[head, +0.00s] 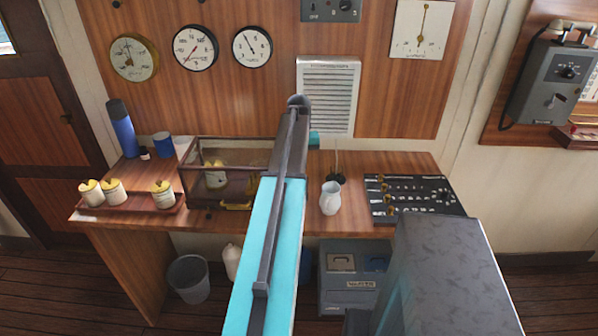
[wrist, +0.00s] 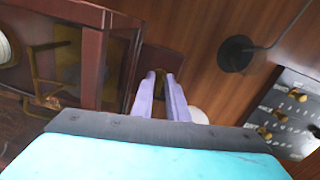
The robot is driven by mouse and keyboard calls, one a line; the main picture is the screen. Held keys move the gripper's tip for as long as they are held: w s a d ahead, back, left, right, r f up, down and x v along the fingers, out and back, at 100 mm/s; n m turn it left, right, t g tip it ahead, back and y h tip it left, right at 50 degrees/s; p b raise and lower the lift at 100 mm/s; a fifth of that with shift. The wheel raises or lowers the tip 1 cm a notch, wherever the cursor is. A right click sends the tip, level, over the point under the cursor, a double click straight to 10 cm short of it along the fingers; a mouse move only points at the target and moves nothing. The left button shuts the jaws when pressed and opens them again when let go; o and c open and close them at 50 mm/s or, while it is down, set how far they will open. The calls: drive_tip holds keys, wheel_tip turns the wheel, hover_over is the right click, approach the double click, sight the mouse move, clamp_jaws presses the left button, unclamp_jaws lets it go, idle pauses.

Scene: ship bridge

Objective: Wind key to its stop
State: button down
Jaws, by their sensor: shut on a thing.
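In the wrist view, the two pale purple fingers of my gripper (wrist: 161,88) are close together. A dark red-framed glass case (wrist: 112,22) stands just left of the fingers. In the head view, the same case (head: 190,187) sits on the desk, with yellow-brass parts inside. My arm covers its right end and hides the gripper and key there.
Right of my arm on the desk (head: 290,224) are a white jug (head: 330,199), a dark lamp base (head: 335,179) and a switch panel (head: 412,196). At left are a tray (head: 130,208) of pale jars, a blue flask (head: 123,133) and a blue mug (head: 163,145).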

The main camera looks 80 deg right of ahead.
drive_tip(key=shift+s+d+r, duration=0.1)
drive_tip(key=c, duration=1.7)
unclamp_jaws()
drive_tip(key=shift+c, duration=0.2)
drive_tip(key=shift+r, duration=0.1)
wheel_tip(320, 180, up, 14)
drive_tip(key=b, duration=0.3)
drive_tip(key=shift+f, duration=0.25)
